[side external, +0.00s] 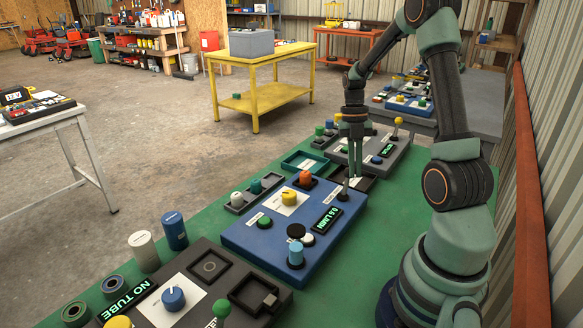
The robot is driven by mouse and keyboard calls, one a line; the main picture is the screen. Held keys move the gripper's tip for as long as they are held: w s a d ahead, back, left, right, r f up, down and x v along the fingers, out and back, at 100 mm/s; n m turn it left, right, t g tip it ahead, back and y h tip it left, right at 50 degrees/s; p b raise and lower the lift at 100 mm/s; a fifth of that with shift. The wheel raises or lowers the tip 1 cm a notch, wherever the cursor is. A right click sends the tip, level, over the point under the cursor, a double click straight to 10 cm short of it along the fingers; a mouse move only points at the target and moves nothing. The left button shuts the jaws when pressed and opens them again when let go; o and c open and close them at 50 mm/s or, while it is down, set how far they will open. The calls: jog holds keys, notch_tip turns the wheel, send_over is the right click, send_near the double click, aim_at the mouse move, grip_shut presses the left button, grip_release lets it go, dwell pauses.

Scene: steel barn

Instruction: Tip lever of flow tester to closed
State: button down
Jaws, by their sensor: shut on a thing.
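The flow tester is the blue panel (262,237) on the green bench, with a lit display (327,218) that seems to read 0.5 L/MIN. Its lever (344,188) is a short grey stem at the panel's far right corner. The stem's upper end leads up to my gripper (354,174), which comes down from above with its fingers shut on the lever. The fingers hide the top of the lever, so its exact tilt is hard to tell.
The blue panel also bears a yellow knob (289,196), an orange knob (306,177) and several buttons. A grey panel (385,150) with a yellow-topped lever (397,121) stands behind. A dark panel (185,270) with a green-topped lever (222,309) stands in front. Small trays lie left of my gripper.

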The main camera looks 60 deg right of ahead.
jog(key=shift+w+a+f, duration=0.25)
jog(key=shift+w, duration=0.1)
jog(key=s+a+r, duration=0.2)
jog(key=a, duration=0.1)
jog(key=w+d+r, duration=0.1)
jog(key=d+r, duration=0.5)
jog(key=d, duration=0.2)
jog(key=w+a+r+m+t+h, duration=0.1)
jog(key=a+r+m+t, duration=0.2)
jog(key=a+m, duration=0.9)
jog(key=w+a+r+m+t+h, duration=0.1)
jog(key=a+r+m+t, duration=0.3)
jog(key=a+m, duration=0.8)
jog(key=a+t, duration=0.1)
jog(key=a, duration=0.3)
jog(key=shift+a+r, duration=0.2)
jog(key=shift+a, duration=0.2)
